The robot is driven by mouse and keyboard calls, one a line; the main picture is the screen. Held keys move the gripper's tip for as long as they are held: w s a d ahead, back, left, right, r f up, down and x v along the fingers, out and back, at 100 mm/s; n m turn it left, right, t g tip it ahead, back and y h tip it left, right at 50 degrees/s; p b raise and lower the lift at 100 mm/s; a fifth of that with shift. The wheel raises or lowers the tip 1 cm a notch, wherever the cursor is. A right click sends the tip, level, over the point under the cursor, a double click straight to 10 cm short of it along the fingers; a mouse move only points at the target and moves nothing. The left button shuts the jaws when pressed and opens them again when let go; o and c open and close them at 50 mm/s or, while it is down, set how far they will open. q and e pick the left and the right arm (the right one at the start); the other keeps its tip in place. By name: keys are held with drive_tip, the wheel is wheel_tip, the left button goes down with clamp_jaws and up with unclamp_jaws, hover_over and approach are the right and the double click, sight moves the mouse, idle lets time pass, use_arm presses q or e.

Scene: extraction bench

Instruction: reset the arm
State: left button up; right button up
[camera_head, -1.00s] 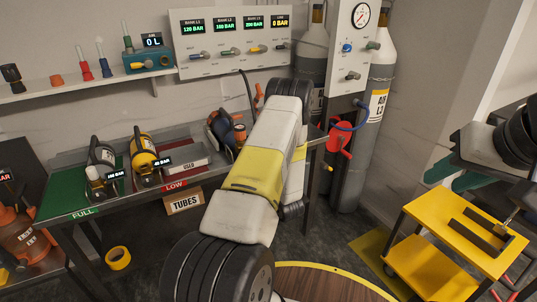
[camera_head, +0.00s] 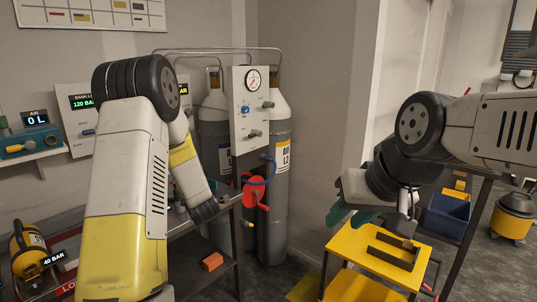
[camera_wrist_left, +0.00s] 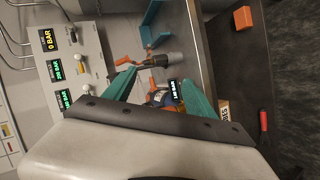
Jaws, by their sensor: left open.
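My left arm fills the left and middle of the head view, white and yellow with black joints; its gripper is hidden there. In the left wrist view my left gripper (camera_wrist_left: 160,76) shows two teal fingers spread apart, with nothing held between them. Beyond the fingers, on the bench, are a grey and orange tool (camera_wrist_left: 160,60) and a dark and orange item with a bar readout (camera_wrist_left: 165,97). My right gripper (camera_head: 350,215) hangs above the yellow cart (camera_head: 345,243) in the head view. Its teal fingers look apart, with nothing seen between them.
Grey cylinders (camera_head: 276,170) and a gauge panel (camera_head: 240,125) stand behind my left arm. An orange block (camera_head: 212,262) lies on a dark lower surface.

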use_arm(q)
drive_tip(key=s+d+r+m+g+h, duration=0.1)
drive_tip(key=s+d+r+m+h, duration=0.35)
drive_tip(key=d+r, duration=0.2)
drive_tip(key=s+d+r+m+h, duration=0.3)
drive_tip(key=s+d+r+m, duration=0.25)
drive_tip(key=r, duration=0.25)
drive_tip(key=s+r+m+g, duration=0.1)
drive_tip(key=s+m, duration=0.4)
drive_tip(key=s, duration=0.8)
drive_tip(key=s+r+m+g, duration=0.2)
drive_tip(key=s+m, duration=0.3)
drive_tip(key=s, duration=0.8)
drive_tip(key=shift+d+r+g, duration=0.3)
drive_tip(key=shift+d+g, duration=0.05)
drive_tip(key=shift+g, duration=0.45)
